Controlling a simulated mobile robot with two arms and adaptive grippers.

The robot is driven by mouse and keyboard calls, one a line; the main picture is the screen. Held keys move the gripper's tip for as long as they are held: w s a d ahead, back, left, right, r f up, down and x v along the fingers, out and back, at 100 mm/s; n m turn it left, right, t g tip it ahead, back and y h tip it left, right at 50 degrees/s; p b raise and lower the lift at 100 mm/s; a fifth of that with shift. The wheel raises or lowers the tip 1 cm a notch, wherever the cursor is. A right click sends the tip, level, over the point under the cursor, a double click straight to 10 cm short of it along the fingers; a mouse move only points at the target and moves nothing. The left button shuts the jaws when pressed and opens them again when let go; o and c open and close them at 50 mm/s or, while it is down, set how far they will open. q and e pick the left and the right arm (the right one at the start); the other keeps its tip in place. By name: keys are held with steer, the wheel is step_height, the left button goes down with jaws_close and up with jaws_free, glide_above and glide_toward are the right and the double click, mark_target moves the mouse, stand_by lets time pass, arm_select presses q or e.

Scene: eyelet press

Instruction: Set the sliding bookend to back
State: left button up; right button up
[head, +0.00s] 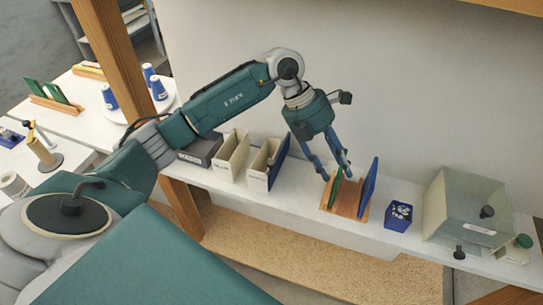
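My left gripper (336,174) reaches down over the shelf. Its two fingers are apart, at the top of a small wooden rack (350,212). A green upright panel (337,190) stands in this rack, just below and between the fingertips; I cannot tell whether they touch it. A taller blue panel (369,188) stands at the rack's right side, tilted. Another blue upright plate (279,163) stands against the right side of a cream file box (260,165). I cannot tell for sure which upright is the sliding bookend. My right gripper is not in view.
The white shelf (300,205) also holds another cream file box (232,155), a dark grey box (200,149), a blue box with pale contents (398,217) and a clear greenish case (463,205).

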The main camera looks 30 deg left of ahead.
mark_target(271, 162)
arm_select(q)
steer(key=a+r+n+g+y, duration=0.1)
steer(key=a+y, duration=0.2)
steer(key=a, duration=0.6)
steer(key=a+r+n+y, duration=0.1)
steer(key=a+r+y, duration=0.15)
steer(key=a, duration=0.65)
steer(key=shift+y, duration=0.45)
steer(key=f+p, duration=0.1)
steer(key=f, duration=0.2)
steer(key=f+p, duration=0.1)
steer(key=f, duration=0.3)
steer(key=s+f+p, duration=0.1)
steer(key=f+p, duration=0.1)
steer(key=f, duration=0.1)
steer(key=shift+d+f, duration=0.15)
steer(key=shift+f, duration=0.7)
steer(key=shift+w, duration=0.1)
jaws_close()
